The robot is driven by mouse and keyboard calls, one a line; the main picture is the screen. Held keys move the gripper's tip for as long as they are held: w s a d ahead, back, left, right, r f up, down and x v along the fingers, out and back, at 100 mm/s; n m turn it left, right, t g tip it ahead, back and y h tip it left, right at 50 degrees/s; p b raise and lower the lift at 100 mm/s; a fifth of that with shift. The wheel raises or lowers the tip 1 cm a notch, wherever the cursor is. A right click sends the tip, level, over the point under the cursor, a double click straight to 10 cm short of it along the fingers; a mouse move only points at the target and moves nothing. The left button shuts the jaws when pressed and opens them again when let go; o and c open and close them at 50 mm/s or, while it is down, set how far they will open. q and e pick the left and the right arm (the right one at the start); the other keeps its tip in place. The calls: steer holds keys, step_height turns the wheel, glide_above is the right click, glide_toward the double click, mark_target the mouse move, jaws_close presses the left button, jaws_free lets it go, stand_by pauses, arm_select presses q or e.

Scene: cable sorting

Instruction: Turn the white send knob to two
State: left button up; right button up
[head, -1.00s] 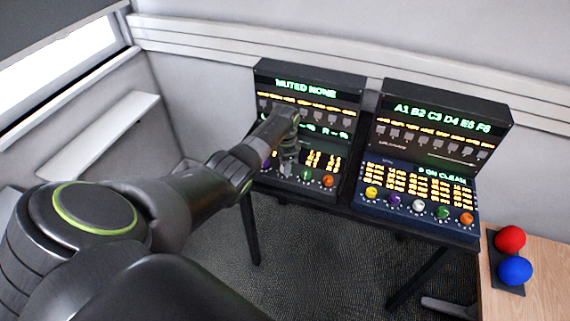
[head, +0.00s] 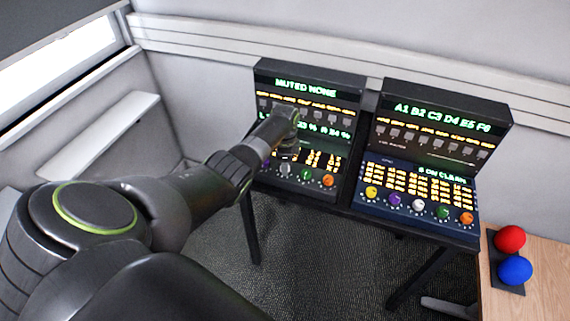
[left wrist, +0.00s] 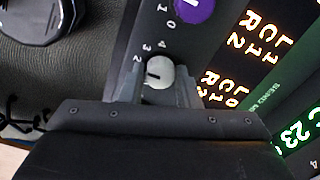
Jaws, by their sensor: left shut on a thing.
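The white send knob (left wrist: 161,71) sits between the two fingers of my left gripper (left wrist: 158,92) in the left wrist view. The fingers are shut on its sides. Its dark pointer mark faces left, near the printed 2 of its scale. In the head view my left gripper (head: 288,158) reaches down to the knob row of the left console (head: 310,88), and hides part of its panel. My right gripper is not in view.
A purple knob (left wrist: 194,10) is beside the white one. Green (head: 306,174) and orange (head: 328,180) knobs follow to the right. A second console (head: 445,105) stands to the right. A red ball (head: 510,239) and a blue ball (head: 515,270) are on the wooden table (head: 545,265).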

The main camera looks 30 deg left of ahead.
arm_select(q)
steer(key=o, duration=1)
steer(key=shift+c, duration=0.2)
steer(key=shift+r, duration=0.15)
steer(key=shift+r, duration=0.3)
step_height(320, 180, up, 16)
steer(key=b, duration=0.2)
steer(key=shift+r, duration=0.25)
steer(key=shift+f, duration=0.1)
